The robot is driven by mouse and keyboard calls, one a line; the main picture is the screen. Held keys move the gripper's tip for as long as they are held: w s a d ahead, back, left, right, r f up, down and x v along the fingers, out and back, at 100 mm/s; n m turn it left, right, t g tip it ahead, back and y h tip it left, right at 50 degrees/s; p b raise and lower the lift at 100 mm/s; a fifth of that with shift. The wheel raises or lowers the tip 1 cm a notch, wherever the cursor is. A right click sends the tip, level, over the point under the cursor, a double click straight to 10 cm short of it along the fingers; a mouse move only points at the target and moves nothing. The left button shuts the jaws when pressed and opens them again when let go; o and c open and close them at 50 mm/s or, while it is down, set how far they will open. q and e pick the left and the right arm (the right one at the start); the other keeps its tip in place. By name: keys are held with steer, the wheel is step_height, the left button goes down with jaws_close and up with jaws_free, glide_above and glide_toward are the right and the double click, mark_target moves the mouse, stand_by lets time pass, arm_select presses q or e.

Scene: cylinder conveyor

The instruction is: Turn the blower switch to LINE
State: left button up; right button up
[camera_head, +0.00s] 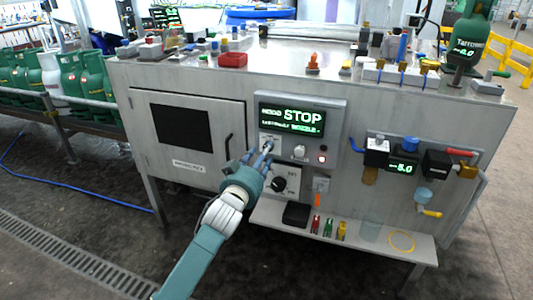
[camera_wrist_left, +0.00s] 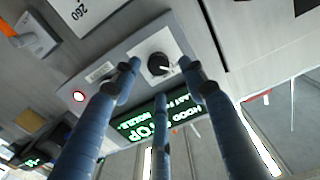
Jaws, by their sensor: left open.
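My right gripper is not in view.
A red-lit button (camera_head: 322,158) sits right of the knob and a larger black dial (camera_head: 279,185) below it. A shelf (camera_head: 268,214) with small clips juts out underneath. Valves and a gauge (camera_head: 403,166) are at the right. Green cylinders (camera_head: 95,76) stand at the left.

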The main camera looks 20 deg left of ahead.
arm_select(q)
steer(key=w, duration=0.3)
steer(key=shift+w+b, duration=0.3)
jaws_close()
